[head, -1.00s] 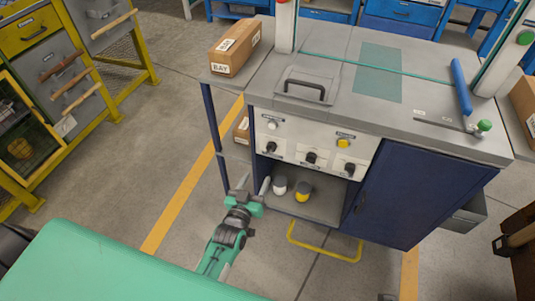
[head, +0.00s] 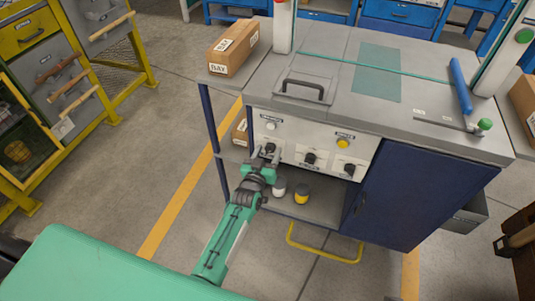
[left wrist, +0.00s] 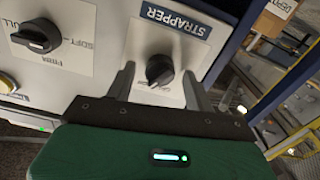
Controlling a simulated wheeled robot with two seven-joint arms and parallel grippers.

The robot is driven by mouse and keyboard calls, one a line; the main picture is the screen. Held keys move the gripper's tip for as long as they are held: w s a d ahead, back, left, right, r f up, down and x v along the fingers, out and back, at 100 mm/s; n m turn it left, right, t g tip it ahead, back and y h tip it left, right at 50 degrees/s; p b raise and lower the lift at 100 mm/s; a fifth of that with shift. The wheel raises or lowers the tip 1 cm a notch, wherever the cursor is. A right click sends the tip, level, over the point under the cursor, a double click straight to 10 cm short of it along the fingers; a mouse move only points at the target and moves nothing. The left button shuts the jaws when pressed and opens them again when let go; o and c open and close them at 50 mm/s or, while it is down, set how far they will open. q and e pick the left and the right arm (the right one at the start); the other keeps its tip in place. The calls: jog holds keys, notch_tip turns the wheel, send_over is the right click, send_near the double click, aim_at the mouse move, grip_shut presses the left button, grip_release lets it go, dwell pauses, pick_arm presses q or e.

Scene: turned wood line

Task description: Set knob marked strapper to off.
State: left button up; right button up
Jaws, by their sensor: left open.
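The strapper knob (left wrist: 159,70) is a small black rotary knob on a white plate, below a blue STRAPPER label (left wrist: 175,18) in the left wrist view. In the head view the knob (head: 269,148) is the leftmost of the lower row on the white panel. My left gripper (head: 264,157) is in front of it, its open fingers on either side of the knob in the left wrist view (left wrist: 159,82). I cannot tell whether they touch it. The marks around the knob are too small or hidden to read. My right gripper is not in view.
Other black knobs (head: 309,158) (left wrist: 36,36) sit beside it on the panel. A white button (head: 271,126) and a yellow button (head: 343,143) are above. A lid with a dark handle (head: 303,89) is on top. A yellow rail (head: 325,248) juts out low in front.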

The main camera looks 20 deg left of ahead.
pick_arm(q)
jog(key=c, duration=1)
